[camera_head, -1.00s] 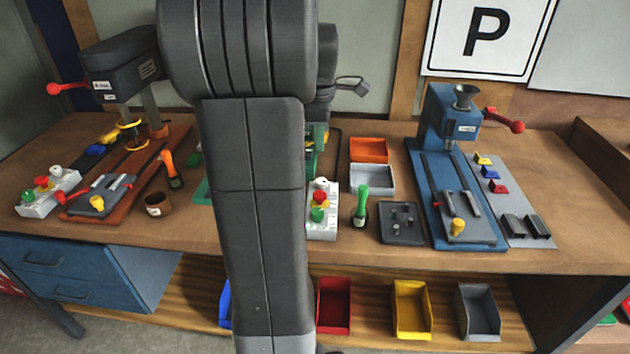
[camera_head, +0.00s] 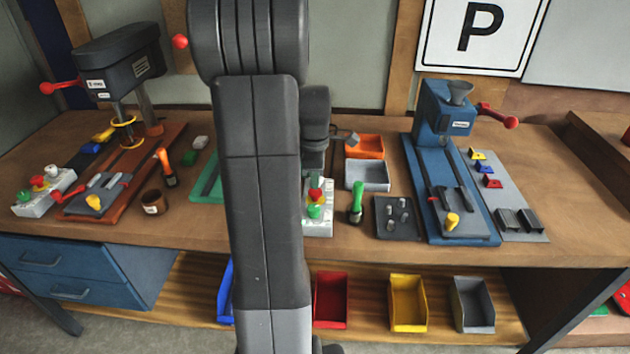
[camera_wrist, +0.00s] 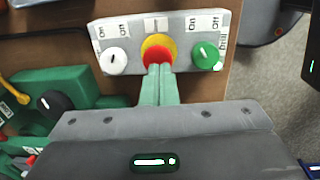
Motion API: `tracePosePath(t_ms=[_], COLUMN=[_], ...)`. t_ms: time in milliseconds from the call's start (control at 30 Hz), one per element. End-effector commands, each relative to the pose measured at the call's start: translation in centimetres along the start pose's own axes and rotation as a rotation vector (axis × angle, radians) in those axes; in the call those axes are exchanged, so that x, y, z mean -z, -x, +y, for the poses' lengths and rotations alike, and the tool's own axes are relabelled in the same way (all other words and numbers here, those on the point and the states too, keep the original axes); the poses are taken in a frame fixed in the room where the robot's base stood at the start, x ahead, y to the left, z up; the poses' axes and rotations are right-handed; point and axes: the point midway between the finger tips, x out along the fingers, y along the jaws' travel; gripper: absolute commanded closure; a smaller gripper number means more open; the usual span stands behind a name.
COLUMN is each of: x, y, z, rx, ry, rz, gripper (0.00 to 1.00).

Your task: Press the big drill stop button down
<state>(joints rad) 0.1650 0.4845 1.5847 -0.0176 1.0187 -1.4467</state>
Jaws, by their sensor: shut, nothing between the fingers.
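A white control box (camera_head: 318,227) stands at the middle of the bench, just right of my arm. In the wrist view the box (camera_wrist: 105,30) carries a red stop button (camera_wrist: 158,52) on a yellow ring, between a white knob (camera_wrist: 116,61) and a green knob (camera_wrist: 205,55) marked "Drill". My gripper (camera_wrist: 158,68) is shut and empty, with its fingertips over the red button, hiding part of it. I cannot tell whether they touch it. A second box (camera_head: 45,203) with a red button stands at the far left beside a dark drill press (camera_head: 115,62).
A green machine (camera_wrist: 50,100) is close beside the box, mostly hidden by my arm in the head view. A green-handled tool (camera_head: 357,203), a grey tray (camera_head: 398,219) and a blue press (camera_head: 445,110) stand to the right. Orange (camera_head: 366,146) and grey (camera_head: 367,176) bins are behind.

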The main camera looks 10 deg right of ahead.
Motion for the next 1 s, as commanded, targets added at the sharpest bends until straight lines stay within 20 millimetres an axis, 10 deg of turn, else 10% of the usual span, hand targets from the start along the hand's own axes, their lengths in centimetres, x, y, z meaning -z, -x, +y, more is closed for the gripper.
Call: tracePosePath(t_ms=[1000], x=[0.0], y=[-4.1], z=[-0.4], rx=[0.011], ry=[-0.001], rz=[0.001], gripper=[1.0])
